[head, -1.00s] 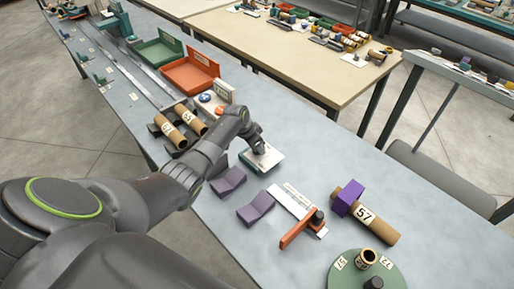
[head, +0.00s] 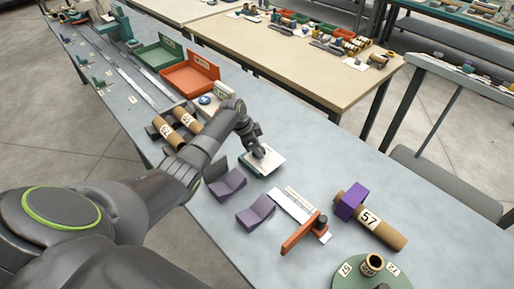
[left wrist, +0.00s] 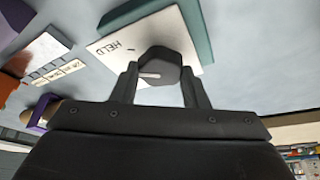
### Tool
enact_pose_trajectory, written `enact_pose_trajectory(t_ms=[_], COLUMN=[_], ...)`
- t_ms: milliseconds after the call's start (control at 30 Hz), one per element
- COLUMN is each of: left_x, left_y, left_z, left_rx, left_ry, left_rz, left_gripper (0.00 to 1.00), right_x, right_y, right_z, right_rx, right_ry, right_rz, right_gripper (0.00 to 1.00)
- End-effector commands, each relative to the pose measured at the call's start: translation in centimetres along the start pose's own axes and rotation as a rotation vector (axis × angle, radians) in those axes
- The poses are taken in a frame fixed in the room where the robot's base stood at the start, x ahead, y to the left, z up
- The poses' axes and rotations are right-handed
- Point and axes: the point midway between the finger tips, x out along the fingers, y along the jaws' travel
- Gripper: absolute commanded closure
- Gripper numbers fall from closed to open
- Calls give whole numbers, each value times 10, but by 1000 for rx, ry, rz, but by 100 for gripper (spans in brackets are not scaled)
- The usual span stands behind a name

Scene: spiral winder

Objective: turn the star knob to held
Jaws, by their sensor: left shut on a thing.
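The star knob (left wrist: 165,65) is dark and faceted, with a short pale mark on its face. In the left wrist view it sits between the two fingers of my left gripper (left wrist: 160,88). The knob stands on a white plate (left wrist: 105,50) with the word HELD printed to the left of the knob. The pale mark lies roughly level and points to the left, toward the HELD side. In the head view my left gripper (head: 258,152) is shut on the knob above the white plate (head: 270,164) and hides most of the knob. My right gripper is not in view.
Purple V-shaped blocks (head: 256,212) stand in front of the plate. An orange-handled tool (head: 300,234), a tube marked 57 (head: 383,228) and a green disc (head: 350,282) are to the right. Orange (head: 190,78) and green trays lie behind. Bare table is right of the plate.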

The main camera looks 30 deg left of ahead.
Motion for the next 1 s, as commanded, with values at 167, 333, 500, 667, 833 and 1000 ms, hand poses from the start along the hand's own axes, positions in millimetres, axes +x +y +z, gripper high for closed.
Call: enact_pose_trajectory(t_ms=[167,333,500,667,833,1000], left_x=[-1,-1,0,-2,-16,-43], left_y=[-1,-1,0,0,-1,-2], left_z=[-1,-1,0,0,0,0], left_rx=[4,2,1,0,0,2], left_ry=[1,0,0,0,0,1], left_rz=[-4,-3,-2,-2,-3,-6], left_gripper=[82,38,38,38,38,38], right_x=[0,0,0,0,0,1], right_y=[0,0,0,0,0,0], right_z=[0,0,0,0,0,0], right_rx=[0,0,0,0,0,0], right_ry=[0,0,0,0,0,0], right_rz=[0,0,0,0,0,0], right_gripper=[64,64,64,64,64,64])
